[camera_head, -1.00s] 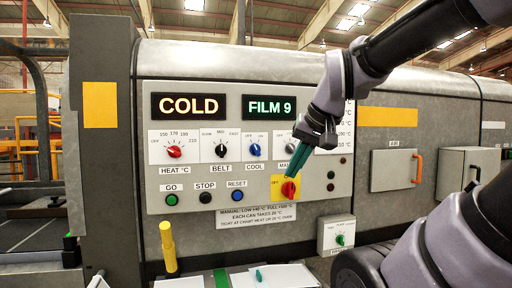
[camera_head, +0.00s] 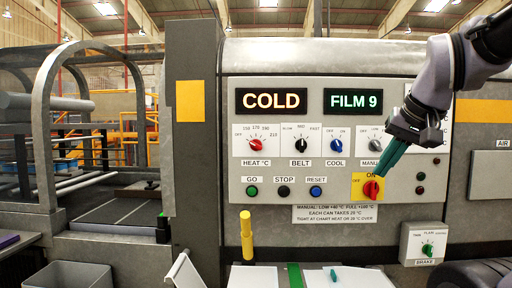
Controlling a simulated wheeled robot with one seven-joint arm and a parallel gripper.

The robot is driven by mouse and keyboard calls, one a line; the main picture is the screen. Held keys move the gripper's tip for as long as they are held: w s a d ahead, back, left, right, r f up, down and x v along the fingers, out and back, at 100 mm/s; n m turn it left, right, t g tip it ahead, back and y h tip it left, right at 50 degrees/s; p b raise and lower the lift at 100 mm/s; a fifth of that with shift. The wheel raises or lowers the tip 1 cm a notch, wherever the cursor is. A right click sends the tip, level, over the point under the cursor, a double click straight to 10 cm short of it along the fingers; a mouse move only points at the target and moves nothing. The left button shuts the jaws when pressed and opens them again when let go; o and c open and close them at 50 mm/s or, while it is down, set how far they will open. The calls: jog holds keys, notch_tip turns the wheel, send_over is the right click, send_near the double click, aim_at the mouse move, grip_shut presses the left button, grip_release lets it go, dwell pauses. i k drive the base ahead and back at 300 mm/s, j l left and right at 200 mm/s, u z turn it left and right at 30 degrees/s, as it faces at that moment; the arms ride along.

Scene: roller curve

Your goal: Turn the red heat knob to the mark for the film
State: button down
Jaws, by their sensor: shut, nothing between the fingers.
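The red heat knob (camera_head: 255,145) sits on a white plate at the upper left of the control panel, above the label HEAT °C. Its scale reads OFF, 150, 170, 190, 210; where its pointer stands is too small to tell surely. The lit displays read COLD (camera_head: 271,101) and FILM 9 (camera_head: 354,101). My gripper (camera_head: 383,173), with teal fingers, is shut and empty. It points down and left in front of the panel, close to the red ON/OFF switch (camera_head: 370,189), well right of the heat knob. Whether it touches the switch I cannot tell.
Black BELT (camera_head: 300,144) and blue COOL (camera_head: 337,145) knobs stand between the heat knob and my gripper. GO, STOP and RESET buttons lie below. A yellow post (camera_head: 246,236) rises before the panel. A grey conveyor frame (camera_head: 45,130) stands at left.

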aim_at(255, 145)
jog(key=z, duration=0.9)
jog(key=k+j+u, duration=0.1)
jog(key=j, duration=0.2)
jog(key=k+j+u, duration=0.25)
jog(key=j, duration=0.4)
jog(key=k, duration=0.05)
